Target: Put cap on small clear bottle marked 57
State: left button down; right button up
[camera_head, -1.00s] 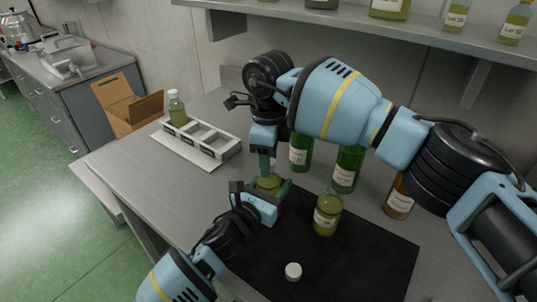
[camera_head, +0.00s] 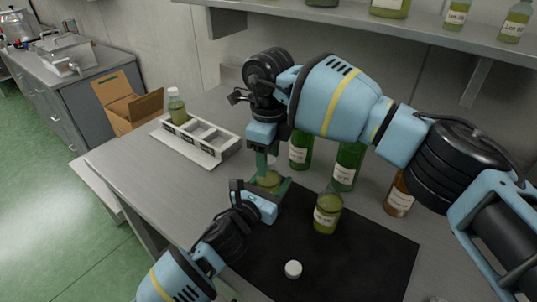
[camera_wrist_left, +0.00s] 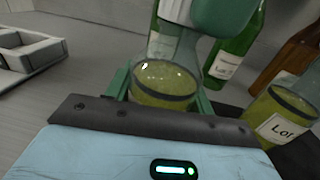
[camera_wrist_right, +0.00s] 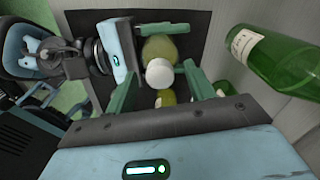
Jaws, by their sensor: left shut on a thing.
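My left gripper (camera_head: 268,196) is shut on a small clear bottle (camera_wrist_left: 165,84) of yellow-green oil, held upright at the mat's far left edge. Its number cannot be read. A white cap (camera_wrist_right: 159,73) sits at the top of this bottle; whether it is fully seated cannot be told. My right gripper (camera_wrist_right: 162,88) points down over the bottle, its fingers apart on either side of the cap with gaps. A second white cap (camera_head: 293,270) lies on the black mat (camera_head: 350,262). Another small oil bottle (camera_head: 327,213) with a "Lot" label stands on the mat, apparently open.
Green bottles (camera_head: 347,166) and a brown bottle (camera_head: 398,196) stand behind the mat. A white rack (camera_head: 197,142) holding one capped bottle (camera_head: 177,106) is at the left. A shelf (camera_head: 400,22) overhangs the back. The mat's front right is clear.

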pick_arm(q)
jog(key=shift+f, duration=0.1)
pick_arm(e)
notch_tip(320, 180, up, 12)
dwell(0.6)
pick_arm(q)
jog(key=shift+c, duration=2.4)
grip_release()
jog(key=v, duration=0.6)
jog(key=shift+s+a, duration=0.15)
jog(key=shift+s, duration=0.05)
jog(key=shift+s+a, duration=0.35)
jog(key=shift+s, duration=0.25)
pick_arm(e)
jog(key=shift+s+r, duration=0.15)
jog(key=shift+r, duration=0.5)
